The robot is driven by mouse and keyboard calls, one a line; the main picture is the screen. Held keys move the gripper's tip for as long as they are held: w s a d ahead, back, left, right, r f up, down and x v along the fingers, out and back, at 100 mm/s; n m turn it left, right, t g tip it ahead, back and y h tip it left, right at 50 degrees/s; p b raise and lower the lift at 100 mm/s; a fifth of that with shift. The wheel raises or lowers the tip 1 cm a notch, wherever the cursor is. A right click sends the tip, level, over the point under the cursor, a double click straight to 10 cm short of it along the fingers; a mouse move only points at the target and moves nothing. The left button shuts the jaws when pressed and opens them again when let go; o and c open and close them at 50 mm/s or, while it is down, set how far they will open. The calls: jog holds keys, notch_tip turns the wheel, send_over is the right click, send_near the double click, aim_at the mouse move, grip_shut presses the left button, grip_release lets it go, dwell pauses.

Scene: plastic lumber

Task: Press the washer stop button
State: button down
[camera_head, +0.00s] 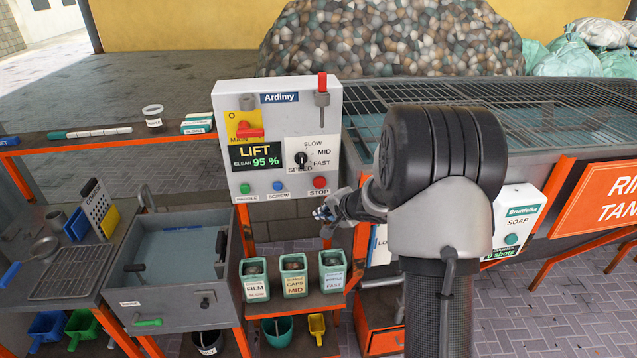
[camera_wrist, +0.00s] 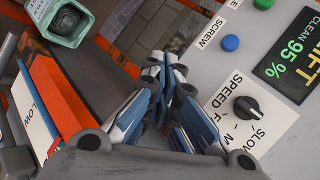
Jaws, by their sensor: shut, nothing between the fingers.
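The red STOP button (camera_head: 320,182) is at the lower right of the white Ardimy control panel (camera_head: 233,95). My gripper (camera_head: 325,213) is in front of the panel's lower right, just below the button in the head view. Its fingers are shut and empty. In the wrist view my gripper (camera_wrist: 165,65) points past the panel's edge, and the STOP button does not show, seemingly hidden behind the fingers. I cannot tell whether the fingertips touch the panel.
The blue SCREW button (camera_head: 278,186), green PADDLE button (camera_head: 245,188) and black SPEED knob (camera_head: 301,160) are close by. A red MAIN switch (camera_head: 250,131) is above. Labelled bins (camera_head: 294,285) stand on a shelf below. A rinse tank (camera_head: 560,130) is to the right.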

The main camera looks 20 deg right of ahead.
aim_at(320, 183)
jog(key=w+d+p, duration=0.2)
jog(key=w+p, duration=0.4)
jog(key=w, duration=0.2)
jog(key=shift+w+d, duration=0.2)
dwell(0.3)
jog(key=shift+w+d+r+p, duration=0.15)
jog(key=shift+w+p, duration=0.15)
jog(key=shift+p, duration=0.65)
dwell(0.8)
jog(key=shift+w+p, duration=0.1)
jog(key=shift+p, duration=0.2)
